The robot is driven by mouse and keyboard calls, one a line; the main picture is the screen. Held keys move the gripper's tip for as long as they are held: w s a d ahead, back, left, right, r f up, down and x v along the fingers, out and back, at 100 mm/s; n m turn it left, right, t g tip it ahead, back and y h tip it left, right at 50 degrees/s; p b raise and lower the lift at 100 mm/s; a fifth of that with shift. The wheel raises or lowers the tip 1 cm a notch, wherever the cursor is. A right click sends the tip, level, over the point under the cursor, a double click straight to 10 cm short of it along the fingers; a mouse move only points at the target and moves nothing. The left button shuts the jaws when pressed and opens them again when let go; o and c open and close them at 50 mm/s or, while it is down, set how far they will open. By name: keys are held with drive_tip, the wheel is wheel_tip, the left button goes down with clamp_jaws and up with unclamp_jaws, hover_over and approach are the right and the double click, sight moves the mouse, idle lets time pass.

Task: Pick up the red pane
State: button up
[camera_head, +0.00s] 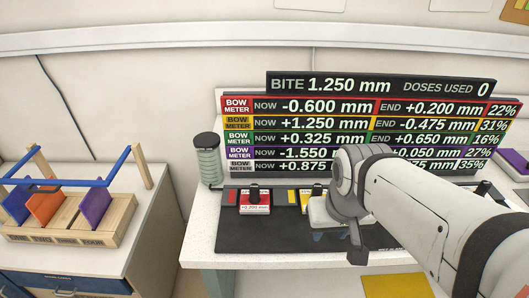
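An orange-red pane (45,205) stands tilted in the wooden rack (75,237) at the far left, between a blue pane (17,203) and a purple pane (96,206). It is the only pane of a reddish colour that I see in the rack. My gripper (357,248) is far to the right of the rack, over the dark mat on the white bench. One dark finger points down; the rest is hidden by my arm, so its opening cannot be told. No pane shows in it.
A blue rail (75,181) runs above the rack's panes. A red block with a dark knob (254,200) stands on the dark mat (262,238). A ribbed grey-green cylinder (207,160) stands at the bench's left. A meter board (375,86) is behind. A gap separates the two benches.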

drive_tip(key=shift+w+d, duration=0.2)
drive_tip(key=shift+d, duration=0.1)
drive_tip(key=shift+o, duration=1.4)
drive_tip(key=shift+w+r, duration=0.15)
drive_tip(key=shift+w, duration=0.2)
drive_tip(key=shift+o, duration=0.2)
drive_tip(key=w+a+r+g+p, duration=0.1)
drive_tip(key=w+a+p, duration=0.3)
drive_tip(key=w, duration=0.5)
drive_tip(key=shift+w+a+r, duration=0.4)
drive_tip(key=shift+a+r, duration=0.25)
drive_tip(key=shift+a, duration=0.55)
drive_tip(key=g+p, duration=0.2)
drive_tip(key=p, duration=0.1)
hover_over(254, 186)
drive_tip(key=f, duration=0.3)
drive_tip(key=shift+w+a+f+m, duration=0.2)
drive_tip(key=shift+f+m, duration=0.1)
drive_tip(key=shift+f, duration=0.4)
drive_tip(key=f, duration=0.2)
drive_tip(key=f+p, duration=0.1)
drive_tip(key=f, duration=0.3)
drive_tip(key=shift+s+d+f+p, duration=0.15)
drive_tip(key=shift+s+d+p, duration=0.15)
drive_tip(key=shift+p, duration=0.05)
drive_tip(key=shift+f, duration=0.5)
clamp_jaws()
